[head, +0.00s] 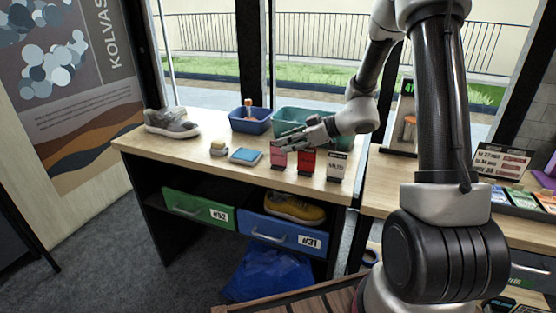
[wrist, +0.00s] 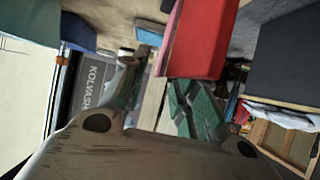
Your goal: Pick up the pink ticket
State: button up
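The pink ticket (head: 278,156) stands upright in a dark holder on the table's front right part in the head view. My gripper (head: 280,143) points left with its fingertips at the ticket's top edge; I cannot tell whether they touch. In the wrist view, my gripper (wrist: 155,92) has its two green-padded fingers apart, with nothing clearly held between them. A red-pink panel (wrist: 203,38) lies just past the right finger; which ticket it is, I cannot tell.
A red ticket (head: 307,162) and a white ticket (head: 337,166) stand close on the right. A blue pad (head: 246,156), a sponge (head: 218,149) and a grey sneaker (head: 172,122) are on the left. A blue bin (head: 250,124) and a teal bin (head: 289,120) stand behind.

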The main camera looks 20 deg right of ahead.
aim_at(279, 155)
jog(key=x, duration=0.2)
jog(key=shift+w+a+f, duration=0.15)
jog(key=shift+w+a, duration=0.1)
grip_shut()
